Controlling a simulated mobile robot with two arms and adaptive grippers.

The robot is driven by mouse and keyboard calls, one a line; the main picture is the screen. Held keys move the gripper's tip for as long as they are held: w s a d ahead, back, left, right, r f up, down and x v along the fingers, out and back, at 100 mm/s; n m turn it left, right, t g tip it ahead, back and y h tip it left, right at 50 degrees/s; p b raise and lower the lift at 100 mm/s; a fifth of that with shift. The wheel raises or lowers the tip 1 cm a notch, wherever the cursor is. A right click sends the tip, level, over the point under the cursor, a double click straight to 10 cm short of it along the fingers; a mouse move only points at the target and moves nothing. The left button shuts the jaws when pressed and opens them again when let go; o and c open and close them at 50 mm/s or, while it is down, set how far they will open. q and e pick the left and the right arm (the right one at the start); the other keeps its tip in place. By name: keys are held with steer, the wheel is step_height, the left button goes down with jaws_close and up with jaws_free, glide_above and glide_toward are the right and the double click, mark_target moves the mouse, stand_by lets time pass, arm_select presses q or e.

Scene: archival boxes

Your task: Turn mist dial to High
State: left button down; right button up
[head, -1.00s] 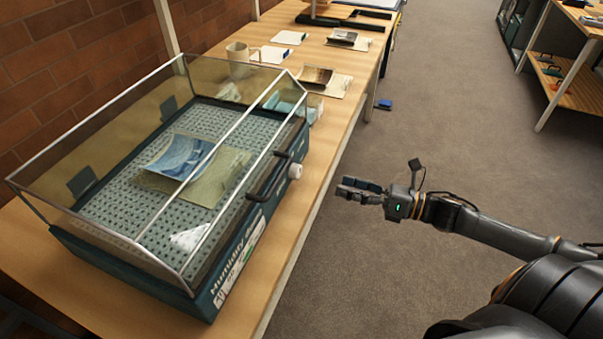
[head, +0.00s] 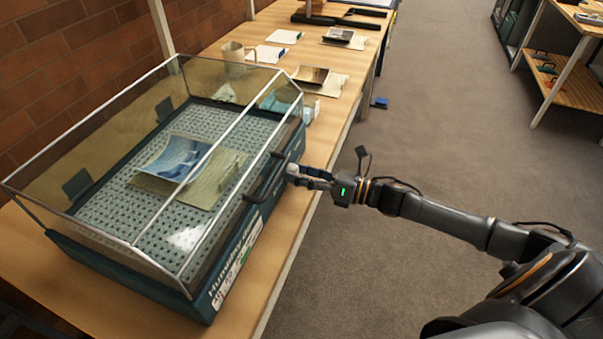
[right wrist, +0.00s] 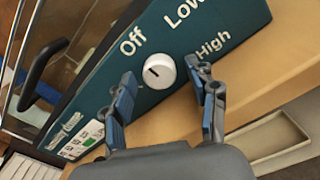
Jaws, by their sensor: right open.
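The humidity chamber (head: 235,262) is a dark teal box with a clear lid, standing on the wooden table. Its white round mist dial (right wrist: 160,70) sits on the front panel (right wrist: 160,22), among the printed words Off, Low and High. A short dark mark shows on the left part of the dial, on the side nearer Off. My right gripper (head: 312,178) is at the dial, pointing at the panel. In the right wrist view its two fingers (right wrist: 162,78) are open, one on each side of the dial, with visible gaps. My left gripper is not in view.
A black lid handle (head: 266,178) sticks out just left of the dial. Photos lie inside the chamber. A mug (head: 234,51) and several cards and prints stand farther along the table (head: 318,140).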

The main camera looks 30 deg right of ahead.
steer(key=c, duration=1.1)
steer(key=shift+c, duration=0.2)
